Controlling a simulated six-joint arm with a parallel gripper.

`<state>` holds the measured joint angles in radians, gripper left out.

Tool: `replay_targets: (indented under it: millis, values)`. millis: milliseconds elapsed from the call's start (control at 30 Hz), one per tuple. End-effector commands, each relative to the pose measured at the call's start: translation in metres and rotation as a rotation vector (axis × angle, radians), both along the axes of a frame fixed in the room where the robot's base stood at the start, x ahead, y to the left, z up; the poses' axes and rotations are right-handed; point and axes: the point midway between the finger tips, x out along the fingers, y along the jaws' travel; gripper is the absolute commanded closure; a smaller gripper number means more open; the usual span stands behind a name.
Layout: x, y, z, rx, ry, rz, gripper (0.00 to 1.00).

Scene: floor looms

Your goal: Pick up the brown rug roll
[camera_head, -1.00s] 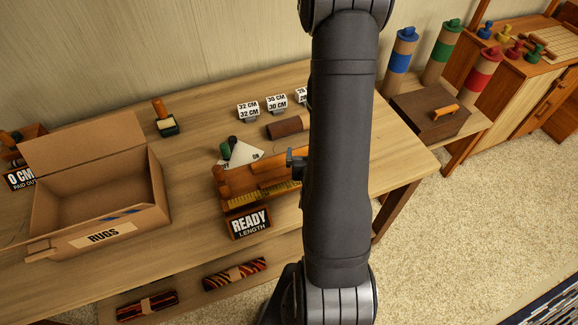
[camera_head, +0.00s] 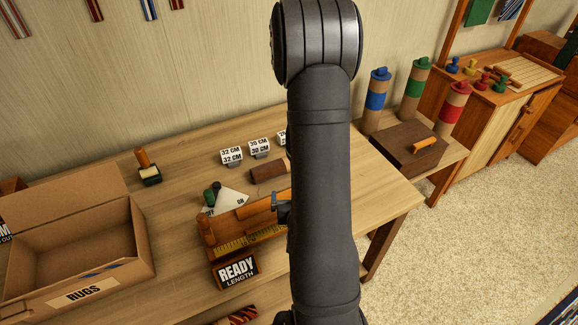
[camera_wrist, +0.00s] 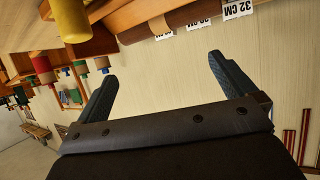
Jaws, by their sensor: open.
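The brown rug roll (camera_head: 268,171) lies on the wooden table, in front of the white number cards and partly behind my arm. In the wrist view, which looks upside down, the roll (camera_wrist: 188,20) shows as a dark cylinder with a tan band, near the upside-down cards. My gripper (camera_wrist: 162,72) is open and empty, its two dark fingers apart, and the roll lies beyond the fingertips, not between them. In the head view only a bit of a finger (camera_head: 282,203) shows beside my arm, near the wooden measuring tray.
The measuring tray (camera_head: 226,251) with a READY sign (camera_head: 235,271) stands in front of the roll. An open cardboard box (camera_head: 120,272) marked RUGS is at left. A stamp (camera_head: 148,168) and number cards (camera_head: 232,157) stand behind. A dark lidded box (camera_head: 400,150) is at right.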

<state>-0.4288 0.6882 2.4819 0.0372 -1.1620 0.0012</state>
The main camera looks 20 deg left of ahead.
Motion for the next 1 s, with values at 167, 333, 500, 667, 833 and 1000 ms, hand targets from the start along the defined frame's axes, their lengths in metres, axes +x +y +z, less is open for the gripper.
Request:
replay_targets:
  millis: [167,333,500,667,833,1000]
  values:
    - [0.0,0.0,0.0,0.0,0.0,0.0,0.0]
    - [0.0,0.0,0.0,0.0,0.0,0.0,0.0]
    - [0.0,0.0,0.0,0.0,0.0,0.0,0.22]
    - [0.0,0.0,0.0,0.0,0.0,0.0,0.22]
    - [0.002,0.005,-0.002,-0.02,0.005,0.022,0.22]
    - [0.016,0.035,-0.014,-0.162,0.033,0.178,0.22]
